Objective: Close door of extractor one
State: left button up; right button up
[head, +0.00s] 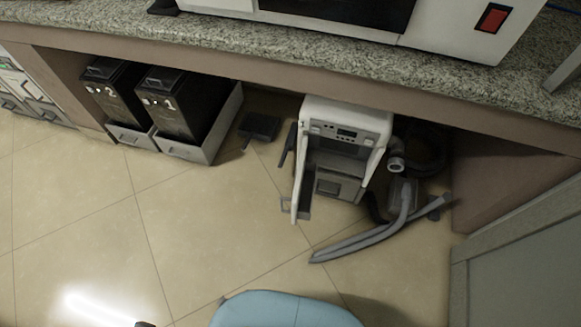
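A white machine (346,122) with a dark front panel stands on the floor under the counter, right of the middle. Its front shows a dark recess and a grey box-like part (336,186) low inside. A narrow white door-like panel (299,178) stands out from its left side, swung open and seen nearly edge-on. No label naming it extractor one is readable. Two black boxes (118,98) (178,110) with small white marks stand farther left; the right one's mark looks like a 2. Neither gripper is in view.
A grey hose nozzle (362,241) lies on the floor right of the machine. A dark dustpan-like piece (260,127) is to its left. A light blue rounded seat-like shape (280,311) is at the bottom edge. A grey cabinet (515,265) is at right. The tiled floor at left is clear.

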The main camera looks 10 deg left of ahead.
aim_at(303, 200)
jog(key=j+z, duration=0.2)
jog(key=j, duration=0.25)
jog(key=k+j+z, duration=0.25)
jog(key=j, duration=0.2)
jog(key=j+z, duration=0.2)
jog(key=j, duration=0.3)
jog(key=k+j+u, duration=0.1)
jog(key=k+u, duration=0.2)
jog(key=u, duration=0.15)
